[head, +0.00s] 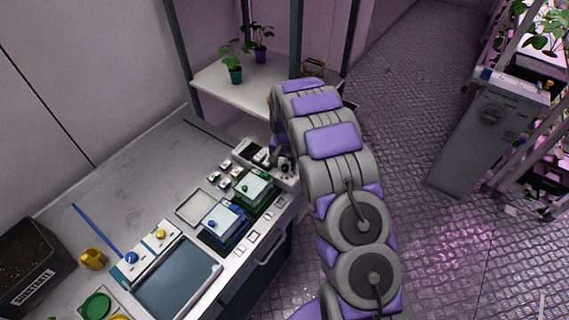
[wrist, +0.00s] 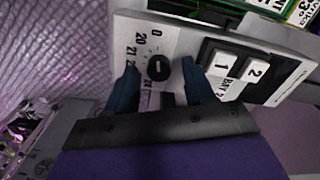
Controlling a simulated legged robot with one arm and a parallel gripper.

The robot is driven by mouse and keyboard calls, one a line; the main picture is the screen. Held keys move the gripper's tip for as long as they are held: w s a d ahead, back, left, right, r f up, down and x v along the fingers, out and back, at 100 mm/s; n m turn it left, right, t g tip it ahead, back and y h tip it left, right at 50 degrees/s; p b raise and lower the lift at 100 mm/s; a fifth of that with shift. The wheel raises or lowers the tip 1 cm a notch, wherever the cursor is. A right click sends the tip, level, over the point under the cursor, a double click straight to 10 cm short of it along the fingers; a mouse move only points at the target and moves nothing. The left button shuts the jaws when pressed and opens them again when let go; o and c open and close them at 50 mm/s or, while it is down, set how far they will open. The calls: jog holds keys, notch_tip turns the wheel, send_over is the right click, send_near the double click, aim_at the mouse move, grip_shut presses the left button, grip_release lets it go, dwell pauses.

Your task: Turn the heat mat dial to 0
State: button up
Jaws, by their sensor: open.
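The heat mat dial (wrist: 158,68) is a round black knob on a white panel (wrist: 185,42) in the wrist view. Printed numbers, among them 0, 20 and 21, run around its upper and left side, with 0 at the top. A small pale mark shows on the knob, but I cannot tell which number it points to. My gripper (wrist: 160,63) is open, with one blue-grey finger on each side of the knob. I cannot tell whether the fingers touch it. In the head view my arm reaches the bench's far right corner, and the dial is not clear there.
Two white switches marked 1 and 2 (wrist: 234,68) sit right of the dial. On the bench are a green-based box (head: 252,188), a blue-based box (head: 221,220) and a blue-grey tray (head: 178,279). A shelf (head: 215,83) with potted plants stands behind.

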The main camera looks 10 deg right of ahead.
aim_at(285, 166)
notch_tip(285, 166, up, 17)
jog(key=p, duration=0.1)
dwell(0.3)
jog(key=shift+f, duration=0.1)
